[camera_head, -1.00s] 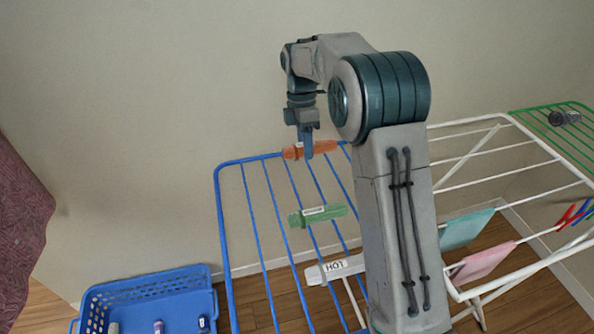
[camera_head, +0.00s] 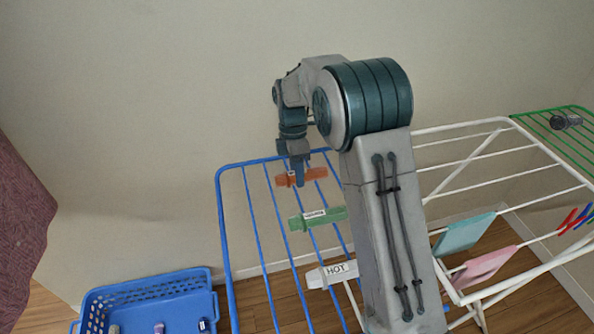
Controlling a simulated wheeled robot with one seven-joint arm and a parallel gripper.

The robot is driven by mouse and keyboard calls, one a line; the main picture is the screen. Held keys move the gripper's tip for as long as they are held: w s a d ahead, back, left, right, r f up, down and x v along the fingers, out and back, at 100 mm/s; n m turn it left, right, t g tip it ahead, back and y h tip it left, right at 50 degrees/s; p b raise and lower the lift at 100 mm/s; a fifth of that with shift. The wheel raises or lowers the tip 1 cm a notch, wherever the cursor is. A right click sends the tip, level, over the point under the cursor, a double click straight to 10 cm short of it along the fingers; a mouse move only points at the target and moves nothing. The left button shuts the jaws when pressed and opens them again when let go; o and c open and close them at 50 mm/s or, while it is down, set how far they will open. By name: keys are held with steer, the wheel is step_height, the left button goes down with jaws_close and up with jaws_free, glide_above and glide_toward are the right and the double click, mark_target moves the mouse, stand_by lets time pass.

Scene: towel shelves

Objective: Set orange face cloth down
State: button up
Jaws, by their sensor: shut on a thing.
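The orange face cloth (camera_head: 314,174) is a rolled bundle with a pale label, lying crosswise in the picture over the far part of the blue drying rack (camera_head: 222,215). My gripper (camera_head: 298,181) points down and is shut on it near its middle. My fingers hide part of the roll. I cannot tell whether the cloth touches the blue bars or hangs just above them.
A green labelled roll (camera_head: 330,217) and a white roll marked HOT (camera_head: 340,272) lie nearer on the blue rack. A blue basket (camera_head: 150,285) stands at lower left. The white rack (camera_head: 480,135) at right holds teal (camera_head: 465,233) and pink (camera_head: 485,268) cloths.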

steer(key=o, duration=1)
steer(key=d+v, duration=0.1)
steer(key=v, duration=1.1)
steer(key=s+d+r+m+t, duration=0.1)
steer(key=s+d+r+m, duration=0.3)
steer(key=s+d+m, duration=0.15)
steer(key=s+d+f+m+t, duration=0.2)
steer(key=s+d+m, duration=0.3)
steer(key=s+m, duration=0.3)
steer(key=s+d+f+m+t, duration=0.2)
steer(key=s+d+m, duration=0.3)
steer(key=s, duration=0.9)
steer(key=shift+s+m+t+y+p, duration=0.4)
steer(key=shift+m, duration=1.05)
steer(key=shift+f, duration=0.15)
